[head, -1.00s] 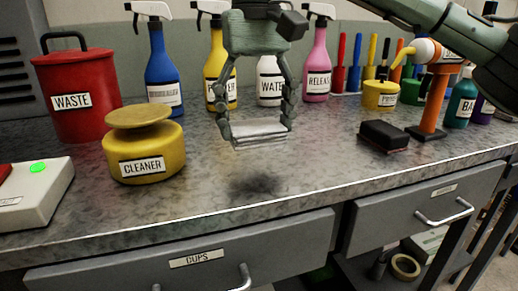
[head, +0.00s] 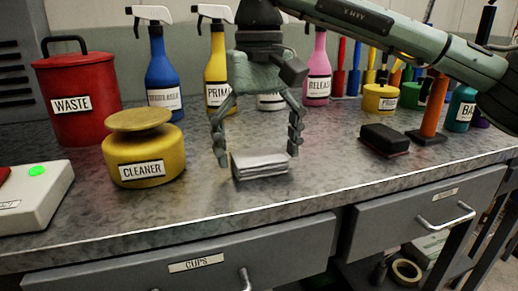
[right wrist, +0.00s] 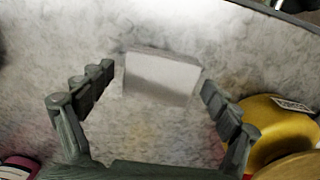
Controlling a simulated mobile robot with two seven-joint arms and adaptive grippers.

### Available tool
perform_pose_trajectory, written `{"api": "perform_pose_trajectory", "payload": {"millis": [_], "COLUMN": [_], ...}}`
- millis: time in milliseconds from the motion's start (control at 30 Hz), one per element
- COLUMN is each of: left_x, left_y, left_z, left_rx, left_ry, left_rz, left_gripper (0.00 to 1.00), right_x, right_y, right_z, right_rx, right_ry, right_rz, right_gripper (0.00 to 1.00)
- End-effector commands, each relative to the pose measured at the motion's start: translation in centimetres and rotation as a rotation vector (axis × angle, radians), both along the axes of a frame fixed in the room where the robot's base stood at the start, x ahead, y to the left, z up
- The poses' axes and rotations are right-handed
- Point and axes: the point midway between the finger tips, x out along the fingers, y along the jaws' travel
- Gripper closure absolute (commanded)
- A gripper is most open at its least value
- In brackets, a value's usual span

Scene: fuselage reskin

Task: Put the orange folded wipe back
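A folded wipe (head: 260,164) lies on the grey bench top, in front of the spray bottles and right of the yellow cleaner pot. It looks white-grey, not orange. It also shows in the right wrist view (right wrist: 160,76). My right gripper (head: 258,157) is over it with the fingers spread, one on each side. In the right wrist view, small gaps show between the fingertips (right wrist: 157,77) and the wipe's sides. My left gripper is out of view.
The yellow cleaner pot (head: 146,163) and red waste can (head: 77,98) stand at the left. A black block (head: 384,139) and an orange-handled tool (head: 434,108) stand at the right. Spray bottles (head: 162,72) line the back. The bench's front strip is clear.

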Motion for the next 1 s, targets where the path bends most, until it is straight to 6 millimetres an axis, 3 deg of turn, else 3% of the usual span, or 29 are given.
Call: {"api": "perform_pose_trajectory", "payload": {"millis": [267, 400, 800, 1000], "left_x": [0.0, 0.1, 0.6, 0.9], "left_y": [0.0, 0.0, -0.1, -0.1], "left_z": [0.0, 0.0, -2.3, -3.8], "left_rx": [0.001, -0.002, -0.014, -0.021], "left_ry": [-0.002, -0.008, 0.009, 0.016], "left_rz": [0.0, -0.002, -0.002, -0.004], "left_gripper": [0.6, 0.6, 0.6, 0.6], "right_x": [0.0, 0.0, 0.0, 0.0], "right_y": [0.0, 0.0, 0.0, 0.0], "right_z": [0.1, 1.0, 9.2, 11.8], "right_rx": [0.0, 0.001, 0.001, -0.001], "right_ry": [0.0, -0.002, -0.003, -0.001], "right_rz": [0.0, -0.001, -0.002, 0.0], "right_gripper": [0.08, 0.08, 0.08, 0.08]}}
